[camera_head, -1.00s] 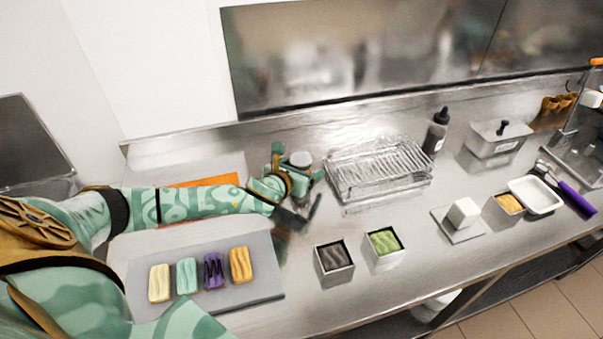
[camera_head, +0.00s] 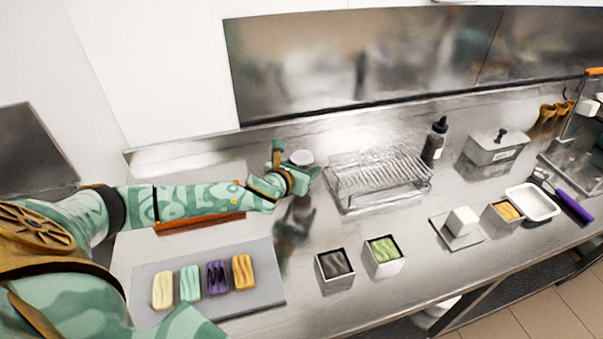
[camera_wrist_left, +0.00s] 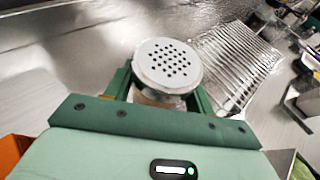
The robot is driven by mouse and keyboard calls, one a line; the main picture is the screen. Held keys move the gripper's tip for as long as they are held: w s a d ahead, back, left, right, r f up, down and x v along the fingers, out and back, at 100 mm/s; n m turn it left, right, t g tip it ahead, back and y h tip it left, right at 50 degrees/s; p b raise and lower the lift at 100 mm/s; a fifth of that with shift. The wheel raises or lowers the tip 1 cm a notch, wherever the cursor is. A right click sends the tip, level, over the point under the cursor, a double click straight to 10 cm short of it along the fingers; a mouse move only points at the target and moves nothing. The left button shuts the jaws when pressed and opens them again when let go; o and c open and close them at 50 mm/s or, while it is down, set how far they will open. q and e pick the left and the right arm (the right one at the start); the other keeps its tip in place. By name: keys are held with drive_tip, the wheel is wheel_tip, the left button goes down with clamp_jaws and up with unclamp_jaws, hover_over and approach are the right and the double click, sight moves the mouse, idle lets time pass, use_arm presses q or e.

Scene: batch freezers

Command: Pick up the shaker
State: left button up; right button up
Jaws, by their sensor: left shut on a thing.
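The shaker (camera_head: 302,158) has a round pale lid, and in the left wrist view its perforated metal top (camera_wrist_left: 168,65) faces the camera. My left gripper (camera_head: 296,172) is shut on the shaker, with one green finger on each side of it. The shaker stands about upright between the fingers. Its lower body is mostly hidden by the gripper, and a dark reflection shows on the steel counter below. My right gripper is in neither view.
A wire rack (camera_head: 380,180) stands just right of the shaker, with a dark bottle (camera_head: 435,142) behind it. Two square tubs, one dark (camera_head: 335,268) and one green (camera_head: 384,256), sit in front. A grey tray (camera_head: 275,285) holds several coloured bars. An orange board (camera_head: 200,222) lies under my left arm.

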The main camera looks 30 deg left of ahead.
use_arm(q)
drive_tip(key=d+r+p, duration=0.1)
drive_tip(key=d+r, duration=0.3)
drive_tip(key=d, duration=0.3)
drive_tip(key=s+d+r+p, duration=0.1)
drive_tip(key=d+r+p, duration=0.1)
drive_tip(key=d+r, duration=0.3)
drive_tip(key=shift+s+d+r, duration=0.25)
drive_tip(key=shift+d, duration=0.7)
